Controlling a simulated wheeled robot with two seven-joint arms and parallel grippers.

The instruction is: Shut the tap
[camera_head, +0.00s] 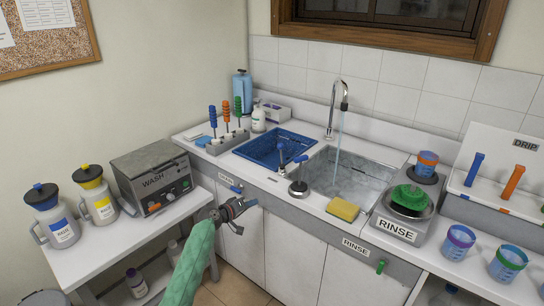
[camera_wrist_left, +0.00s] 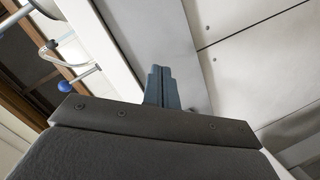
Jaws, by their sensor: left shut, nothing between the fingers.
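The chrome tap (camera_head: 341,95) stands behind the sink (camera_head: 352,178), and a stream of water (camera_head: 337,145) falls from its spout into the basin. A blue ball knob (camera_wrist_left: 64,86) on a metal rod shows at the left of the left wrist view. My left gripper (camera_head: 251,204) is shut and empty in front of the counter, low and left of the sink, apart from the tap and the lever fitting. Its closed fingers (camera_wrist_left: 161,85) also show in the wrist view. My right gripper is out of view.
A blue basket (camera_head: 275,148) sits left of the sink. A yellow sponge (camera_head: 343,208) lies on the front rim. A small blue handle (camera_head: 236,188) is on the counter front near my left gripper. The wash unit (camera_head: 152,177) and jugs (camera_head: 97,195) stand on the left table.

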